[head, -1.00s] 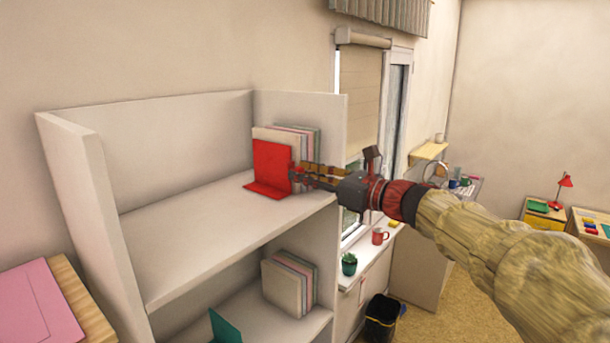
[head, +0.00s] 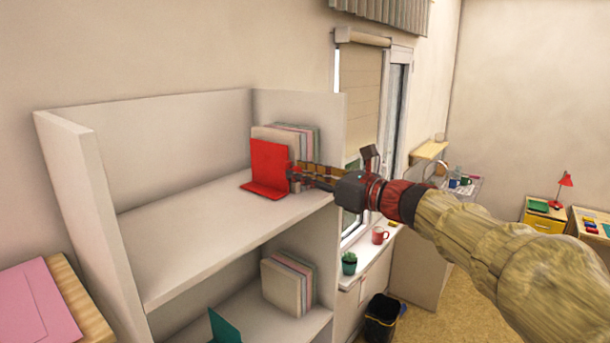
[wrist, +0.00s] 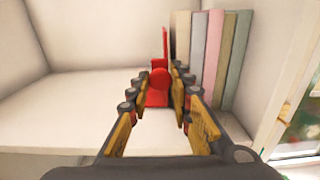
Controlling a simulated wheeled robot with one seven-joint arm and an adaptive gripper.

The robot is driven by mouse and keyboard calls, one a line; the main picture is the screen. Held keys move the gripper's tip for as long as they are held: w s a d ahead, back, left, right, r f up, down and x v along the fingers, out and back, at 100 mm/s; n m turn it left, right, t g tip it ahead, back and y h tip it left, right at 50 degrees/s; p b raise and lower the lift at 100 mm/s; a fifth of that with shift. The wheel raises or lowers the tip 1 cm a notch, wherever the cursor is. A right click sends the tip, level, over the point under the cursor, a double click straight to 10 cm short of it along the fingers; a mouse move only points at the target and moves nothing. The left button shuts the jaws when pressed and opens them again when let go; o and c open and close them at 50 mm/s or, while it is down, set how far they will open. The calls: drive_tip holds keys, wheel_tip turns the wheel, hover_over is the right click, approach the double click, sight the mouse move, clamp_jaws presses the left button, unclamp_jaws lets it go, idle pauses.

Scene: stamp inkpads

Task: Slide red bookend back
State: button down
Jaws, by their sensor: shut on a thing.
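The red bookend (head: 267,166) stands upright on the upper shelf (head: 190,240), its flat foot on the board and its upright beside a row of several books (head: 292,137). In the wrist view the bookend (wrist: 165,50) shows edge-on, with a round red knob (wrist: 160,79) facing me. My gripper (head: 296,173) reaches in from the right, at the bookend's near edge. In the wrist view my gripper (wrist: 161,85) has its fingertips on both sides of the knob, shut on it. The books (wrist: 212,55) stand just right of the bookend.
The upper shelf left of the bookend is bare. The shelf's right side wall (head: 331,130) stands close beside the books and my gripper. The lower shelf holds more books (head: 287,285) and a green bookend (head: 224,327).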

drive_tip(key=s+a+b, duration=0.1)
drive_tip(key=s+a, duration=0.2)
drive_tip(key=s+a+b, duration=0.1)
drive_tip(key=s+a, duration=0.1)
drive_tip(key=s, duration=0.2)
drive_tip(key=s+a+b, duration=0.1)
drive_tip(key=s+a, duration=0.2)
drive_tip(key=s, duration=0.1)
drive_tip(key=shift+s+a, duration=0.1)
drive_tip(key=shift+a, duration=0.25)
drive_tip(key=c, duration=1.6)
unclamp_jaws()
drive_tip(key=v, duration=1.2)
